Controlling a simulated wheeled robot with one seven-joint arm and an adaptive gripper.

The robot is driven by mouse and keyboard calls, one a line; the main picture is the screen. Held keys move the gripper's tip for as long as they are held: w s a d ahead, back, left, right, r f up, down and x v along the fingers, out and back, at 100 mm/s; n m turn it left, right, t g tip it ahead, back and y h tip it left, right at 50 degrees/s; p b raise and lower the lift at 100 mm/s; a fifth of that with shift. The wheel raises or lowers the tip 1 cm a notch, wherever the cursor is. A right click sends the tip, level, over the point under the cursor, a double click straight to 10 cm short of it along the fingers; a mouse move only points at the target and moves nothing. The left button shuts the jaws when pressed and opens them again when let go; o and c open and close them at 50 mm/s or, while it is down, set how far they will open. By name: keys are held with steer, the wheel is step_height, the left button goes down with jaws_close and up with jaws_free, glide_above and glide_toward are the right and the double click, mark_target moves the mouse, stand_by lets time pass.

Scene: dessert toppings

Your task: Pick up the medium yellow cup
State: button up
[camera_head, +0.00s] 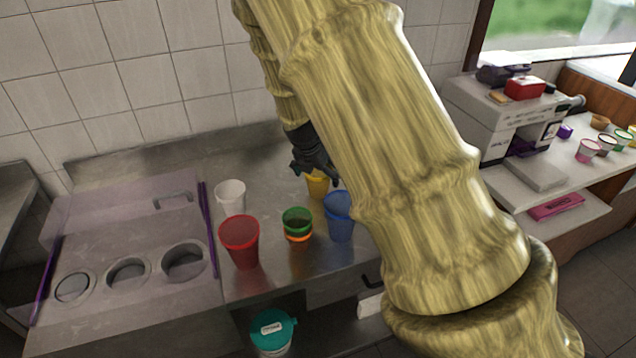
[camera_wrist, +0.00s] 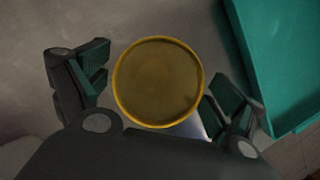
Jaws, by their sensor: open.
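The yellow cup (camera_head: 317,184) stands on the metal counter, partly hidden behind my arm and the blue cup. In the wrist view the yellow cup (camera_wrist: 157,82) is seen from above, its round rim between my open fingers. My gripper (camera_head: 318,172) is right above and around the top of the cup in the head view. In the wrist view my gripper (camera_wrist: 160,95) has one finger on each side of the cup. A gap shows on the left; the right finger is close to the rim, and I cannot tell if it touches.
A blue cup (camera_head: 340,222) stands just in front of the yellow cup. A green cup (camera_head: 297,220) over an orange one, a red cup (camera_head: 240,243) and a white cup (camera_head: 231,197) stand to the left. A teal surface (camera_wrist: 280,60) is at the right of the wrist view.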

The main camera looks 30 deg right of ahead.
steer(key=shift+w+f, duration=0.1)
steer(key=shift+w, duration=0.05)
steer(key=shift+c, duration=0.2)
steer(key=c, duration=0.9)
steer(key=shift+r, duration=0.2)
